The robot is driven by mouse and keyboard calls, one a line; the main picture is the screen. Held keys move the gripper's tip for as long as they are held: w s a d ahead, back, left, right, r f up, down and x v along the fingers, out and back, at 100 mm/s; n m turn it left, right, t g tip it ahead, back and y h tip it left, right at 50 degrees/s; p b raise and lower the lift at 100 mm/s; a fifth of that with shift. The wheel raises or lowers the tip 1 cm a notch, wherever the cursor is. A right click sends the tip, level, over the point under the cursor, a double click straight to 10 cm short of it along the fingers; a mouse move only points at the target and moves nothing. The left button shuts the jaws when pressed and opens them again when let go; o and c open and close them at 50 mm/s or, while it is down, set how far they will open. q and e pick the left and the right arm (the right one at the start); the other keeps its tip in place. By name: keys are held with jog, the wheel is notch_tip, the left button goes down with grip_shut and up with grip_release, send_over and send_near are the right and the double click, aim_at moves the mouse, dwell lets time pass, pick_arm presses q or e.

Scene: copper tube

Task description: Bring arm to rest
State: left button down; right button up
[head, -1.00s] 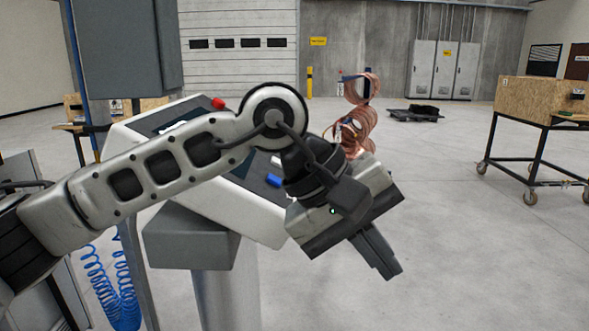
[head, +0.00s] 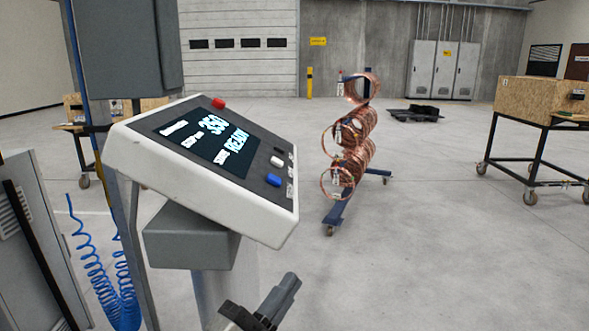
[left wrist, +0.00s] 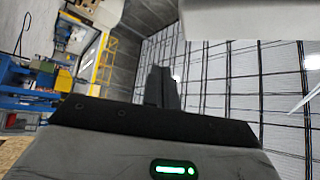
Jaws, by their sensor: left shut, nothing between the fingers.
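My left gripper (head: 284,293) shows at the bottom of the head view, below the control panel. Its fingers are together, with nothing between them. In the left wrist view the shut fingers (left wrist: 161,86) stand in the middle, above the gripper body with its green light. Most of the left arm is outside the head view. My right gripper is not in view.
A white control panel (head: 270,222) on a pedestal stands close in front, left of centre, its screen lit. A rack with copper coils (head: 352,140) stands beyond it. A wheeled cart (head: 540,120) is at the right. The floor between them is clear.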

pick_arm(q)
jog(key=s+a+f+n+g+y, duration=0.2)
jog(key=s+a+f+n+y, duration=0.1)
jog(key=f, duration=0.5)
jog(key=s+a+f+n+g+y, duration=0.3)
jog(key=s+a+f+n, duration=0.2)
jog(key=f+n, duration=0.3)
jog(key=s+a+f+n+g+y, duration=0.2)
jog(key=s+a+f+n+y, duration=0.2)
jog(key=f, duration=0.6)
jog(key=s+n, duration=0.2)
jog(key=shift+s+a+f+n, duration=0.25)
jog(key=shift+s+a+n, duration=0.05)
